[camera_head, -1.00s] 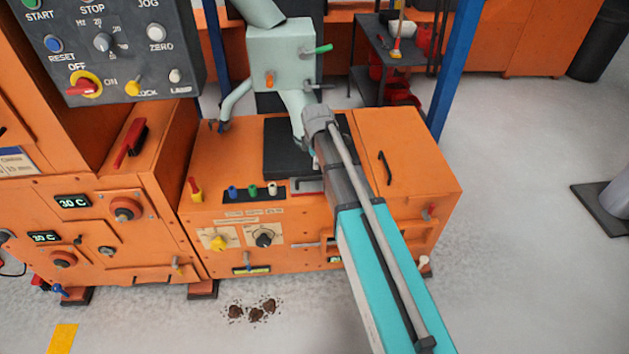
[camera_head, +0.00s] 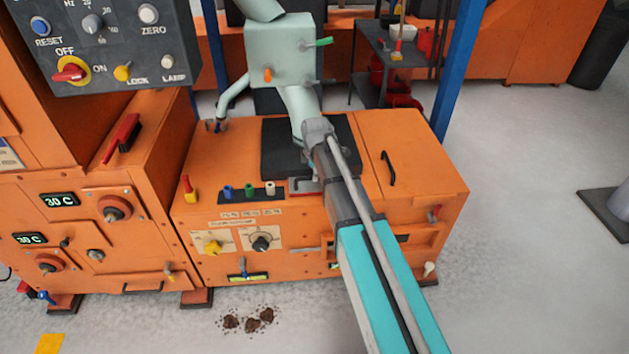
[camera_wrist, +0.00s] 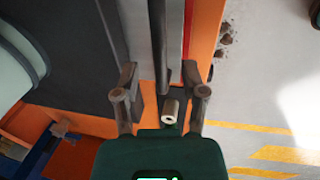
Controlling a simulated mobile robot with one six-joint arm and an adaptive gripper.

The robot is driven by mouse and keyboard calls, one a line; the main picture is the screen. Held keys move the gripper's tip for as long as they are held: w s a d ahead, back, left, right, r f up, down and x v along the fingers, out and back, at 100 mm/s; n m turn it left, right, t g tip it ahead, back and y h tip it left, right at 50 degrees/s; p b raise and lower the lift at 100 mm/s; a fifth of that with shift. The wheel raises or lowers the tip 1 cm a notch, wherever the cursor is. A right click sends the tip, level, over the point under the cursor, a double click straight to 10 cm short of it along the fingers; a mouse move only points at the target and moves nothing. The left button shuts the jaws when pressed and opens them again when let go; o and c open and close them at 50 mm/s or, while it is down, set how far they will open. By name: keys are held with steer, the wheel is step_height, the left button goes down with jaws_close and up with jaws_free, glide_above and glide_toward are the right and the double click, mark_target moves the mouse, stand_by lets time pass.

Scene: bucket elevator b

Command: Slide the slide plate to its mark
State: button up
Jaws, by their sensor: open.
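A narrow grey plate with a red edge (camera_head: 303,187) lies at the front of the orange bench top, beside a black pad (camera_head: 281,150); it looks like the slide plate. In the wrist view the same grey strip (camera_wrist: 173,22) runs up the picture with a dark bar along it. A short pale peg (camera_wrist: 170,110) stands near its lower end. My gripper (camera_wrist: 159,72) is open, one finger to each side of the peg and bar; contact cannot be told. In the head view my arm hides the gripper. I cannot make out the mark.
A pale green housing with pipes (camera_head: 281,50) rises behind my arm, close to it. A control panel (camera_head: 107,40) stands at the left. Small knobs (camera_head: 250,190) line the bench front. Brown debris (camera_head: 248,319) lies on the floor; floor to the right is open.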

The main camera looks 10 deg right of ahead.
steer(key=shift+w+f+b, duration=0.2)
steer(key=shift+f+b, duration=0.65)
steer(key=shift+f, duration=0.3)
jaws_close()
